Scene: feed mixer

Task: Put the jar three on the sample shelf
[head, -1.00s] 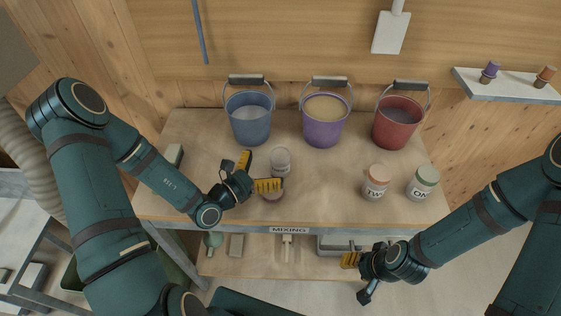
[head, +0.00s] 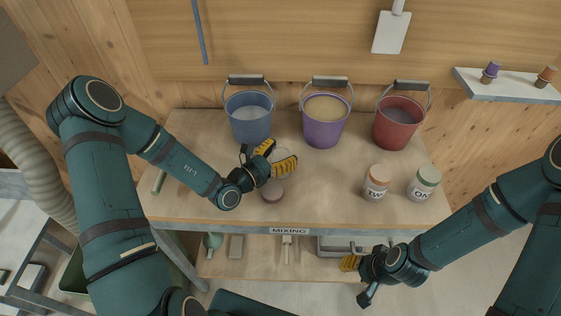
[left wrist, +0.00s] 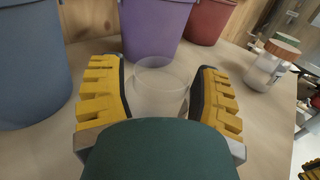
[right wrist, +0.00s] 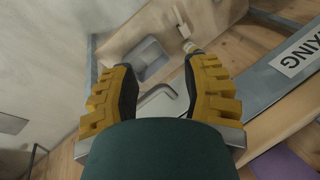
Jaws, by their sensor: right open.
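A clear, open-topped jar (left wrist: 160,88) stands upright on the mixing bench, in front of the purple bucket. No label shows on it, so I cannot confirm it is jar three. My left gripper (left wrist: 160,90) is open, with one finger on each side of the jar; contact is not clear. In the head view my left gripper (head: 284,151) partly hides the jar. Jars marked TWO (head: 376,184) and ONE (head: 422,184) stand at the bench's right. A wall shelf (head: 510,88) at upper right appears to be the sample shelf. My right gripper (head: 350,263) is open and empty, low before the bench.
A brownish round lid-like disc (head: 272,193) lies near the left gripper. Blue (head: 249,120), purple (head: 324,122) and red (head: 397,125) buckets line the bench's back. The wall shelf holds a purple-topped (head: 490,72) and an orange-topped (head: 545,76) item. The bench's front middle is clear.

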